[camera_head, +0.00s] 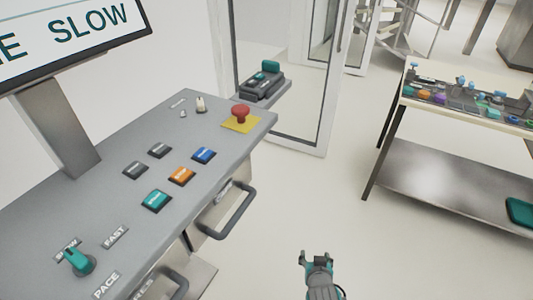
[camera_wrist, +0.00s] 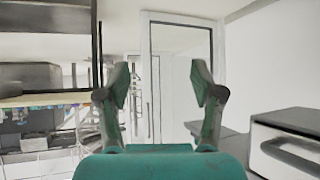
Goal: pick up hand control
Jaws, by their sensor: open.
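No object in view is clearly marked as the hand control. A dark device with a teal part (camera_head: 264,84) sits on a small grey shelf by the glass door in the head view, behind the console; I cannot tell if it is the hand control. My gripper (camera_head: 317,256) is low in the head view, above the floor and right of the console, well apart from that device. In the wrist view my gripper (camera_wrist: 162,82) has its two fingers spread with nothing between them.
A grey console (camera_head: 105,170) with coloured buttons, a red knob (camera_head: 241,112), a teal dial and protruding drawer handles (camera_head: 230,212) fills the left. A table (camera_head: 470,118) with many small coloured items stands at right, a teal tray (camera_head: 520,212) on its lower shelf. Floor between is clear.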

